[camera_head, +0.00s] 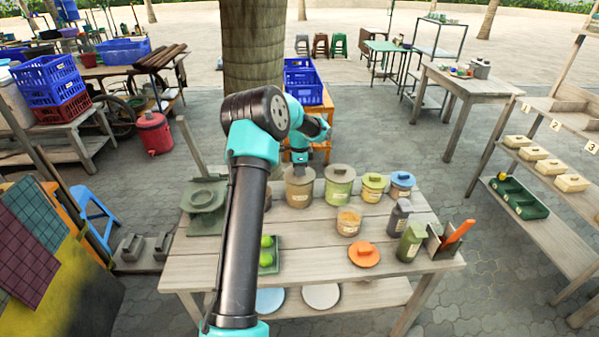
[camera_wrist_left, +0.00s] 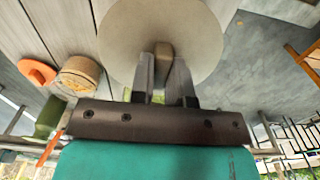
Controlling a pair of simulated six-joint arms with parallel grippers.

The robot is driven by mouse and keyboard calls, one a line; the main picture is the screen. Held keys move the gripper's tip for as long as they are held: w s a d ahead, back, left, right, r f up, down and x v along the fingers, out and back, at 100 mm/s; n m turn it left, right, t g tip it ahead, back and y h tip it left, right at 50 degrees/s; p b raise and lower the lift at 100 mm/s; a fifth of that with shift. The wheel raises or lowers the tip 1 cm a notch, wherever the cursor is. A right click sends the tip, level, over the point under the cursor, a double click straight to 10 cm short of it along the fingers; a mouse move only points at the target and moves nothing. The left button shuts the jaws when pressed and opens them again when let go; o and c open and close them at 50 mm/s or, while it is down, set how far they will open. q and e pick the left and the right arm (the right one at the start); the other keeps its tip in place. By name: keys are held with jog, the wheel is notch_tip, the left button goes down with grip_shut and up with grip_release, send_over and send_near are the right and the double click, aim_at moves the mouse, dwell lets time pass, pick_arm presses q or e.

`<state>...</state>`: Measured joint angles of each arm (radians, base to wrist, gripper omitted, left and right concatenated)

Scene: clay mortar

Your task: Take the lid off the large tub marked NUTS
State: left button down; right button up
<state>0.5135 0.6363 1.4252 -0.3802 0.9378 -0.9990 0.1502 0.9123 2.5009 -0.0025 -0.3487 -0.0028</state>
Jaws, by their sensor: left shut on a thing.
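A large brown tub (camera_head: 298,198) with a pale label stands at the back of the wooden table; its lettering is too small to read. Its round grey-brown lid (camera_head: 290,178) shows at the tub's top, and I see no clear gap under it. In the left wrist view the lid (camera_wrist_left: 125,30) is large and close, with a bar-shaped knob. My left gripper (camera_wrist_left: 165,62) is shut on this knob from above. In the head view the left gripper (camera_head: 300,162) is small and partly dark against the lid. My right gripper is not in view.
Right of the brown tub stand a green tub (camera_head: 339,187), a yellow-green tub (camera_head: 373,190) and a blue-lidded tub (camera_head: 401,186). A grey-green stand (camera_head: 204,205) is at left.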

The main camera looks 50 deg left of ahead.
pick_arm(q)
jog(key=shift+r, duration=1.5)
jog(key=shift+s+d+r, duration=0.15)
jog(key=shift+r, duration=0.05)
jog(key=s+d+r, duration=0.1)
jog(key=s+d, duration=0.9)
jog(key=d, duration=0.1)
jog(key=shift+s+d+r, duration=0.15)
jog(key=shift+d+r, duration=0.05)
jog(key=shift+d, duration=0.2)
